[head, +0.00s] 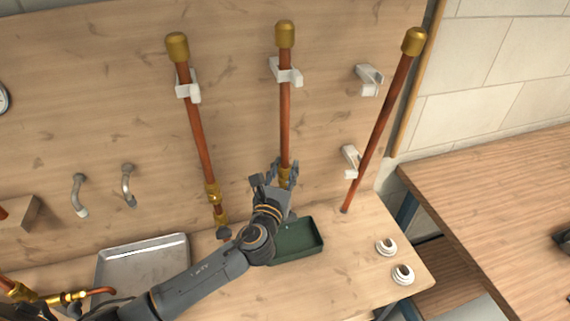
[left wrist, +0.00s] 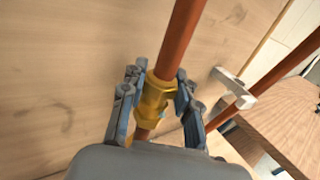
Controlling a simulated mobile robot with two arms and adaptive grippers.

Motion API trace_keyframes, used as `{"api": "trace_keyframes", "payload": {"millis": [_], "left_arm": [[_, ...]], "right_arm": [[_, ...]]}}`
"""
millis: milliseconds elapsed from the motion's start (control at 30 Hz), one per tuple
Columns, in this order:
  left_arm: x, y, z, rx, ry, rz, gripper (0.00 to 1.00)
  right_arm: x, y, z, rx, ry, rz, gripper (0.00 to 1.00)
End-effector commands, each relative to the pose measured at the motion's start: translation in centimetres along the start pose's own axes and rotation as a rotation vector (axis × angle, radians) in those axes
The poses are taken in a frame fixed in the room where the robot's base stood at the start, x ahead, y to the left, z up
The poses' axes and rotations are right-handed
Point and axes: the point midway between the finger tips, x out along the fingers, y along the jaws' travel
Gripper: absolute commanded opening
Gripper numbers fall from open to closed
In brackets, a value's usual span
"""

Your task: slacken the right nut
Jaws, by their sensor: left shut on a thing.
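A copper pipe (head: 285,120) with a brass cap stands upright against the wooden back board, in the middle of the head view. A brass nut (left wrist: 153,97) sits on its lower part. My left gripper (head: 279,175) is shut on this brass nut, with one finger on each side of it in the left wrist view (left wrist: 157,82). The gripper and wrist hide most of the nut and the pipe's lower end in the head view. A second copper pipe (head: 199,135) to the left has brass fittings (head: 212,192) at its lower end.
A third copper pipe (head: 380,125) leans at the right, outside its white clips (head: 369,80). A green tray (head: 310,238) lies below my left gripper. A metal tray (head: 143,266) is at left. Two white rings (head: 403,275) lie on the bench at right.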

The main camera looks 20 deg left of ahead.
Motion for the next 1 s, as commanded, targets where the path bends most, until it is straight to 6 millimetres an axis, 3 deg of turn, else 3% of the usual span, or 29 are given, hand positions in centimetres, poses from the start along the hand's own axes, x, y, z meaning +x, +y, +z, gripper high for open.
{"api": "trace_keyframes", "payload": {"millis": [500, 1000], "left_arm": [[0.05, -0.16, 0.03, -0.003, 0.000, 0.436, 0.00], [0.06, -0.01, 0.10, 0.000, -0.003, 0.601, 0.00]], "right_arm": [[-0.68, -0.20, -0.21, 0.001, 0.002, -0.002, 0.00], [-0.49, -0.26, -0.24, 0.002, 0.002, -0.003, 0.00]]}}
